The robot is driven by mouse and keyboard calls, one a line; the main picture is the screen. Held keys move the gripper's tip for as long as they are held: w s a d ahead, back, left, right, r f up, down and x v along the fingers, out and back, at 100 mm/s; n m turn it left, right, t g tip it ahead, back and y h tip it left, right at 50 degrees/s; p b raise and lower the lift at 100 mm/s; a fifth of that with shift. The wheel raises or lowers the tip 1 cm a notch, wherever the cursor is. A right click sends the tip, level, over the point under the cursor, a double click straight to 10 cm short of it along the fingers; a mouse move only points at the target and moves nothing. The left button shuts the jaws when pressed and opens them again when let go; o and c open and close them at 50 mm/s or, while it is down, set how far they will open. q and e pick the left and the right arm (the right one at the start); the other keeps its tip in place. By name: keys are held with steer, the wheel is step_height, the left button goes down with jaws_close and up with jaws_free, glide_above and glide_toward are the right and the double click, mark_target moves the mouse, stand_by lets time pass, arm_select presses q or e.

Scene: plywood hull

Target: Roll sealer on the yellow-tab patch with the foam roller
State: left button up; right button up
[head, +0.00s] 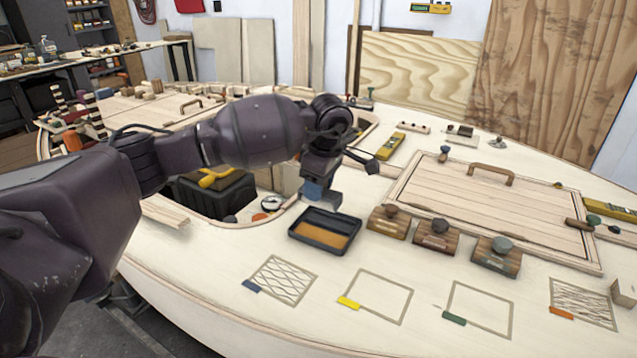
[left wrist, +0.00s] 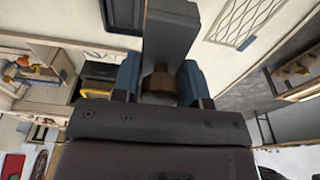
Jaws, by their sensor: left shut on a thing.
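My left gripper (head: 318,188) hangs just behind the black tray and is shut on a tool. In the left wrist view the blue fingers (left wrist: 158,82) close around the tool's brown handle; its long grey head (left wrist: 169,35) extends beyond them. I take this for the foam roller, though its working face is hidden. The black tray (head: 296,234) has amber sealer in its near part. The yellow-tab patch (head: 408,307) is an empty outlined square on the pale deck, its yellow tab (head: 349,303) at the left corner. My right gripper is not in view.
Beside it lie a blue-tab patch (head: 283,278) with crossed lines, an empty green-tab patch (head: 478,308) and an orange-tab patch (head: 583,303) with wavy lines. Three knobbed wooden blocks (head: 436,240) stand right of the tray. An open hatch (head: 225,222) lies left of it.

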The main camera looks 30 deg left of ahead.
mark_target(319, 205)
arm_select(q)
step_height(319, 205, down, 5)
steer(key=shift+f+b, duration=0.1)
steer(key=shift+b, duration=0.65)
steer(key=shift+f+b, duration=0.4)
steer(key=shift+f, duration=1.1)
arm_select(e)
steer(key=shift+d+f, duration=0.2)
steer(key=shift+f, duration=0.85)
arm_select(q)
steer(key=shift+f, duration=0.5)
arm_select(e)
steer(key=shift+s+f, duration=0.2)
arm_select(q)
steer(key=shift+r+p, duration=1.15)
steer(key=shift+r, duration=3)
steer(key=shift+f, duration=0.1)
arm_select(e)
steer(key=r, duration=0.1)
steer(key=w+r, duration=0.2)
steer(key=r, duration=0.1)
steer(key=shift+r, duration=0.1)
